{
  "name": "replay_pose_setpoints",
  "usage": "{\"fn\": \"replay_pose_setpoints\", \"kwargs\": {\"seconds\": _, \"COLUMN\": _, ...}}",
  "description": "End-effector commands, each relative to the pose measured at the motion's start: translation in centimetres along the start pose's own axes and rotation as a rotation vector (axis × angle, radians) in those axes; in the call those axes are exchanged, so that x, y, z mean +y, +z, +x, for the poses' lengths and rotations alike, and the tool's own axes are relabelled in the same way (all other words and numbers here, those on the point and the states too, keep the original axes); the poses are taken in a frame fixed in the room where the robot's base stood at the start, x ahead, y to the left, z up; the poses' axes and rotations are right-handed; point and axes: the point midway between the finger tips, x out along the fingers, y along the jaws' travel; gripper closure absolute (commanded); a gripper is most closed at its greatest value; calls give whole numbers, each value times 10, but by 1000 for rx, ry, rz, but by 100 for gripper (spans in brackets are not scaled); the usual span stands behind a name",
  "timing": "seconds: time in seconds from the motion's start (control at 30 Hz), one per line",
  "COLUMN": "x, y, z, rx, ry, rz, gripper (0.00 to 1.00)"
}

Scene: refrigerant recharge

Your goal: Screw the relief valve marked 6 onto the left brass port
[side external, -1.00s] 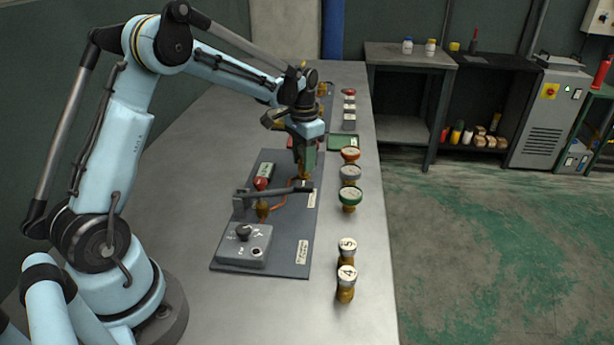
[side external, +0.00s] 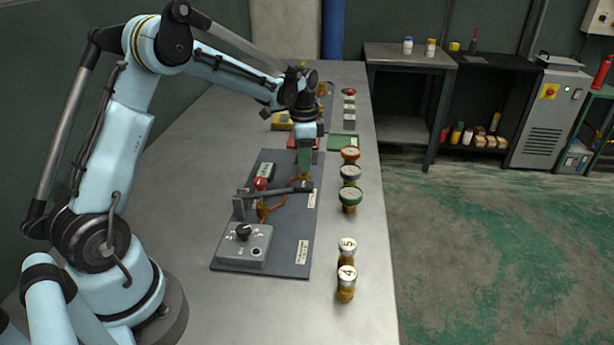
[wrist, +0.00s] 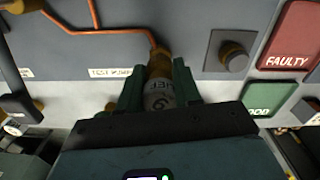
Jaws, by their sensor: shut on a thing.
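My gripper (wrist: 159,84) has its green fingers shut around the relief valve (wrist: 160,97), whose pale cap shows a 6 and part of the word RELIEF. Beyond the cap, brass (wrist: 159,64) meets the end of a copper pipe on the grey panel (wrist: 75,50). The valve is in line with this brass fitting; whether the threads are engaged cannot be told. In the side view my gripper (side external: 305,160) points down over the far part of the panel, with a little brass (side external: 304,177) below it. The fingers hide most of the valve there.
Valves marked 5 (side external: 347,246) and 4 (side external: 346,280) stand near the front edge. A dark lever (side external: 275,192) lies close to my gripper. Red FAULTY (wrist: 294,35) and green (wrist: 270,98) pads lie beyond.

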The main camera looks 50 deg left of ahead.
Motion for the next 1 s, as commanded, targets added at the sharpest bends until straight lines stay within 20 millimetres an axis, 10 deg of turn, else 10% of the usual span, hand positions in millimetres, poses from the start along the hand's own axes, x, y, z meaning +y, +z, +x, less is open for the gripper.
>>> {"fn": "replay_pose_setpoints", "kwargs": {"seconds": 0.43, "x": 0, "y": 0, "z": 2, "rx": 0, "ry": 0, "rz": 88, "gripper": 96}}
{"fn": "replay_pose_setpoints", "kwargs": {"seconds": 0.47, "x": 0, "y": 0, "z": 1, "rx": 0, "ry": 0, "rz": 85, "gripper": 62}}
{"fn": "replay_pose_setpoints", "kwargs": {"seconds": 0.6, "x": 0, "y": 0, "z": 1, "rx": 0, "ry": 0, "rz": 83, "gripper": 41}}
{"fn": "replay_pose_setpoints", "kwargs": {"seconds": 1.0, "x": 0, "y": 0, "z": 0, "rx": 0, "ry": 0, "rz": 83, "gripper": 20}}
